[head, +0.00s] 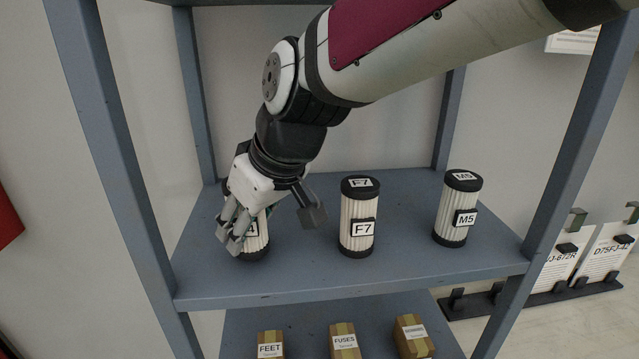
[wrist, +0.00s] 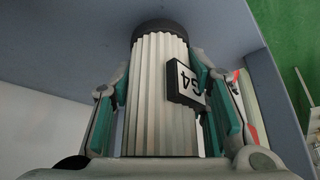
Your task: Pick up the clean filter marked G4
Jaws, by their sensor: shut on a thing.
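The filter marked G4 (wrist: 150,90) is a white pleated cylinder with a black end cap. In the wrist view its label plate (wrist: 186,84) reads G4, turned upside down. In the head view the filter (head: 256,242) stands at the left of the shelf, mostly hidden behind my gripper. My gripper (head: 236,232) is shut on it, with a finger on each side of the pleated body; the fingers also show in the wrist view (wrist: 160,115). The black base appears at or very near the shelf surface; I cannot tell whether they touch.
Filter F7 (head: 358,218) stands at the middle of the blue-grey shelf (head: 300,270), and filter M5 (head: 457,208) at the right. Boxes marked FEET (head: 270,345) and FUSES (head: 344,342), and another box (head: 413,337), sit on the lower shelf. Shelf posts (head: 110,150) rise at the corners.

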